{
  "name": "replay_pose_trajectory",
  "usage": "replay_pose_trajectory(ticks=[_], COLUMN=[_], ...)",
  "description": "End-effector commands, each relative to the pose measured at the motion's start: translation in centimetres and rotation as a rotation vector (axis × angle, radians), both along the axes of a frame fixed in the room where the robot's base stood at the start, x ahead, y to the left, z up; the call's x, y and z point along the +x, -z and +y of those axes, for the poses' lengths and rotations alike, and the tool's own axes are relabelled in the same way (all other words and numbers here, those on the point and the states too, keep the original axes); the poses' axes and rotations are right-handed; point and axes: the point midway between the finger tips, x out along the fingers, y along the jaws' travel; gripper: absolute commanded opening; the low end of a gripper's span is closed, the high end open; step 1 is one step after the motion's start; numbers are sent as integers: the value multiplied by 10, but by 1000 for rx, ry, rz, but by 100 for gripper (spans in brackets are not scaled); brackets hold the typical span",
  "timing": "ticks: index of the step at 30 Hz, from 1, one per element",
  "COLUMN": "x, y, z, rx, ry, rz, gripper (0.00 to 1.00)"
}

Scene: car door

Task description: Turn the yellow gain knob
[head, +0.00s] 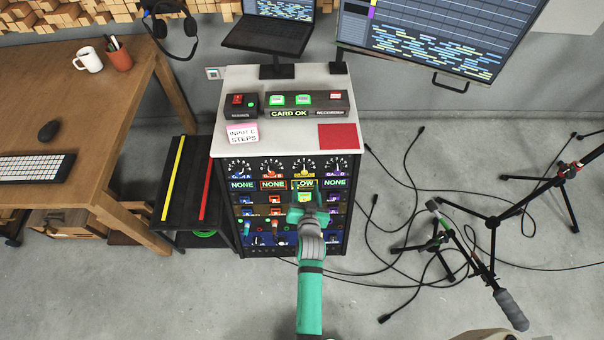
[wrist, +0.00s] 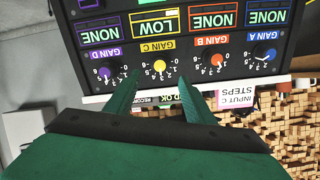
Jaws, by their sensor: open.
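The yellow gain knob (wrist: 159,67) sits under the label GAIN C, beside a yellow LOW display (wrist: 170,23), in the upside-down wrist view. Its dial also shows on the rack front (head: 304,166) in the head view. My gripper (head: 307,203) is open in front of the rack, below that dial in the picture. In the wrist view the two green fingers (wrist: 158,79) stand on either side of the yellow knob, apart and with nothing between them. I cannot tell how far the fingertips are from the panel.
Red (wrist: 218,61), blue (wrist: 267,57) and purple (wrist: 104,73) knobs flank the yellow one, with NONE displays. The white rack top (head: 300,82) carries a CARD OK box (head: 308,103) and an INPUT C STEPS note (head: 242,133). Cables and stands lie to the right.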

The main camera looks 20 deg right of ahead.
Motion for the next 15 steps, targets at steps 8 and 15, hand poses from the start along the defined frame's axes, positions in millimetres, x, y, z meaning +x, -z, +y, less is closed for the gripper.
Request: replay_pose_trajectory(ticks=[8, 15], x=[42, 73], y=[16, 29], z=[-12, -20], rx=[-1, -1], ry=[1, -1], rz=[-1, -1], gripper=[49, 49])
